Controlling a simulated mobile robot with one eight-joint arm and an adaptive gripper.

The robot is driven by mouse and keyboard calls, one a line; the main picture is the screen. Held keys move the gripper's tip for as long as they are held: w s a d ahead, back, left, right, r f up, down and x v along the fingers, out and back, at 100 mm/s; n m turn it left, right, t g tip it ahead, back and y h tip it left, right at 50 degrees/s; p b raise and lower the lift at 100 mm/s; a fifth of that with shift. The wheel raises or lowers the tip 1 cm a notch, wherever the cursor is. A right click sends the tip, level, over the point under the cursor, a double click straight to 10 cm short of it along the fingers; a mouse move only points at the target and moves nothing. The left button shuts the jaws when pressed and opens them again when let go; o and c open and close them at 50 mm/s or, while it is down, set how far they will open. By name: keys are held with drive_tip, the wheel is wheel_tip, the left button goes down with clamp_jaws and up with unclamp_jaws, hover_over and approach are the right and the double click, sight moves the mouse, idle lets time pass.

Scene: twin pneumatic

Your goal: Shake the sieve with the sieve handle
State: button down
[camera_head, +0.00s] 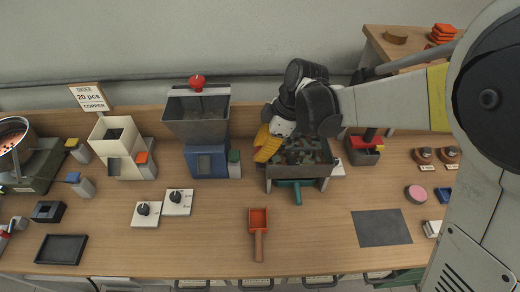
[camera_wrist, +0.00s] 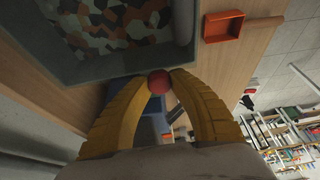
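The sieve (camera_head: 326,172) is a grey open box on the bench right of centre, holding a mix of dark, orange and pale pieces. It fills the upper left of the wrist view (camera_wrist: 120,66). My gripper (camera_head: 263,155) has yellow fingers and is at the sieve's left side. In the wrist view its fingertips (camera_wrist: 158,80) meet on both sides of a round red knob (camera_wrist: 158,83), seemingly the end of the sieve handle, just outside the sieve wall. The rest of the handle is hidden. In the head view the gripper hides the knob.
A teal spout (camera_head: 297,194) sticks out below the sieve. A grey hopper (camera_head: 197,128) with a blue front stands to the left. An orange scoop (camera_head: 258,220) lies in front. A red-topped bin (camera_head: 365,152) stands close on the right. The front bench has free room.

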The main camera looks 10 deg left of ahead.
drive_tip(key=shift+w, duration=0.1)
drive_tip(key=shift+w+a, duration=0.1)
drive_tip(key=shift+w, duration=0.15)
drive_tip(key=c, duration=1.1)
unclamp_jaws()
drive_tip(key=shift+c, duration=0.2)
drive_tip(key=v, duration=1.2)
drive_tip(key=shift+f, duration=0.15)
